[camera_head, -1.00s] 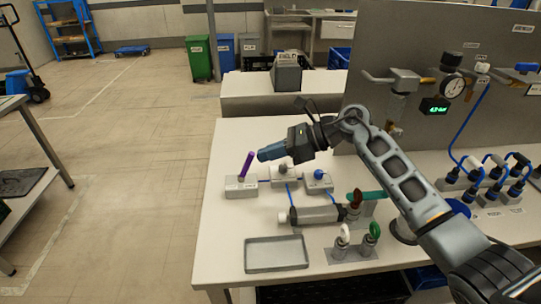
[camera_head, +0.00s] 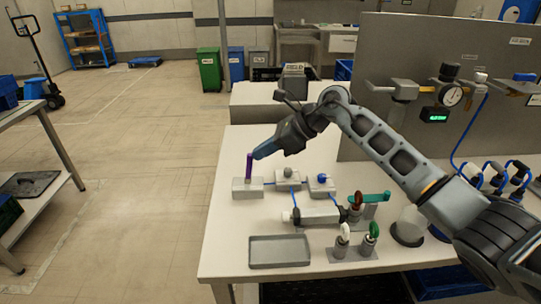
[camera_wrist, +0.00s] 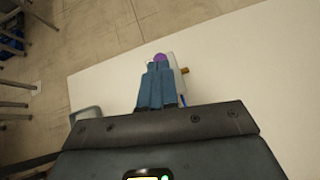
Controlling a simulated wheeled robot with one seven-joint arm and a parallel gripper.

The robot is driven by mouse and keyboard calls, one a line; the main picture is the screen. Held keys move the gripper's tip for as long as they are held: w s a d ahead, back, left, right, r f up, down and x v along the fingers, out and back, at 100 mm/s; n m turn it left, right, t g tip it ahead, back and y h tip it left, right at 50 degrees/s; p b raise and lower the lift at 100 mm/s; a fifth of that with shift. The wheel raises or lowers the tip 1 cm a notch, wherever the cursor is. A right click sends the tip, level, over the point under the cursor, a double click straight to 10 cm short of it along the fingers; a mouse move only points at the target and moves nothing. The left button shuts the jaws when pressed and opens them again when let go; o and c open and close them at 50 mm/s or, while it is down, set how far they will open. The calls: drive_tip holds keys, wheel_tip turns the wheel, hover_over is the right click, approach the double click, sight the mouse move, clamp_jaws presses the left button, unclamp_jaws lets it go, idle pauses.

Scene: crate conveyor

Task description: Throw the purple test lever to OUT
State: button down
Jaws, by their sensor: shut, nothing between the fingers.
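The purple test lever (camera_head: 248,166) stands close to upright on a small grey block (camera_head: 242,188) near the left edge of the workbench. My gripper (camera_head: 256,155) has its blue fingers shut and empty, with the tips at the right side of the lever's upper part. In the head view they look touching or almost touching. In the wrist view the lever's purple top (camera_wrist: 160,58) shows just beyond the shut fingertips (camera_wrist: 160,66), which hide the rest of it. The label on the block is too small to read.
Right of the lever block are two more valve blocks, one with a blue knob (camera_head: 322,178). In front lie a grey cylinder (camera_head: 318,216), an empty tray (camera_head: 279,251) and levers with white and green handles. A grey panel (camera_head: 450,60) with a gauge stands behind.

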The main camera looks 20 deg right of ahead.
drive_tip(key=shift+w+a+r+b, duration=0.15)
drive_tip(key=shift+w+a+b, duration=0.15)
drive_tip(key=shift+a, duration=0.45)
drive_tip(key=shift+w+a+r+b, duration=0.1)
drive_tip(key=shift+w+a+b, duration=0.15)
drive_tip(key=shift+a, duration=0.55)
drive_tip(key=shift+w+a+r+b, duration=0.15)
drive_tip(key=shift+w+a+b, duration=0.15)
drive_tip(key=shift+a, duration=0.45)
